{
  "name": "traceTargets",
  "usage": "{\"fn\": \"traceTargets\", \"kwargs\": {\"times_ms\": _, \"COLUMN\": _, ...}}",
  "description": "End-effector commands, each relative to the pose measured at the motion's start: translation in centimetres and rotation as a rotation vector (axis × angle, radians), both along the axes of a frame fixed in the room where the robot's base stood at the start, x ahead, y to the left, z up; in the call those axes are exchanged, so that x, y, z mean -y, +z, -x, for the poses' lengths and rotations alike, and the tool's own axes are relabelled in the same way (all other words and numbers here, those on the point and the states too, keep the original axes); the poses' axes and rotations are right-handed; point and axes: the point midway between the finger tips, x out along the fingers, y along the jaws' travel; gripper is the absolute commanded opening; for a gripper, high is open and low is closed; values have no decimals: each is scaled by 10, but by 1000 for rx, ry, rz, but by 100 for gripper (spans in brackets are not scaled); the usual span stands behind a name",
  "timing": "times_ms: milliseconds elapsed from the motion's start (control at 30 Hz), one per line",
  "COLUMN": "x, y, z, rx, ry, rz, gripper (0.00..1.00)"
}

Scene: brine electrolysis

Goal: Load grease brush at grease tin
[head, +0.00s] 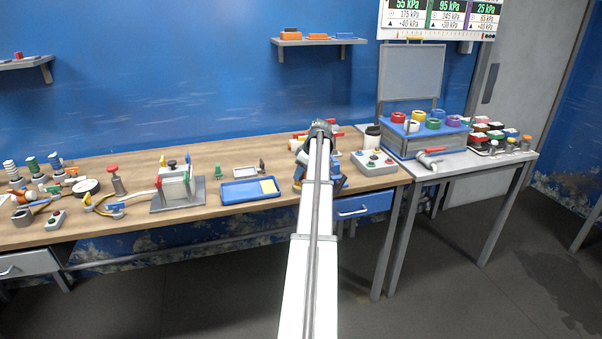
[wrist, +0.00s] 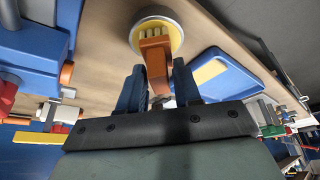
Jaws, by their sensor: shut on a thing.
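My gripper (wrist: 157,80) is shut on the orange handle of the grease brush (wrist: 156,58) in the wrist view. The brush's pale yellow bristles point away from the jaws. The grease tin (wrist: 178,36) is a round tin with a light metal rim and a yellow filling. The bristles overlap the tin's yellow face in this view; I cannot tell whether they touch the grease or hover above it. In the head view my own arm hides the brush and tin, and only bits of the gripper (head: 338,184) show beside it.
A blue tray (head: 235,191) with a yellow pad lies left of my arm. A grey control box (head: 375,169) stands close on the right. A clamp fixture (head: 172,194) and several tools fill the bench's left side. A blue case with coloured rings (head: 425,143) is farther right.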

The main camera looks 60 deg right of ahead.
Motion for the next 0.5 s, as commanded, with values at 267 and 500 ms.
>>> {"fn": "traceTargets", "kwargs": {"times_ms": 267, "x": 0, "y": 6, "z": 0, "rx": -2, "ry": 0, "rz": -1, "gripper": 9}}
{"fn": "traceTargets", "kwargs": {"times_ms": 500, "x": 0, "y": 22, "z": 0, "rx": -1, "ry": 0, "rz": -1, "gripper": 9}}
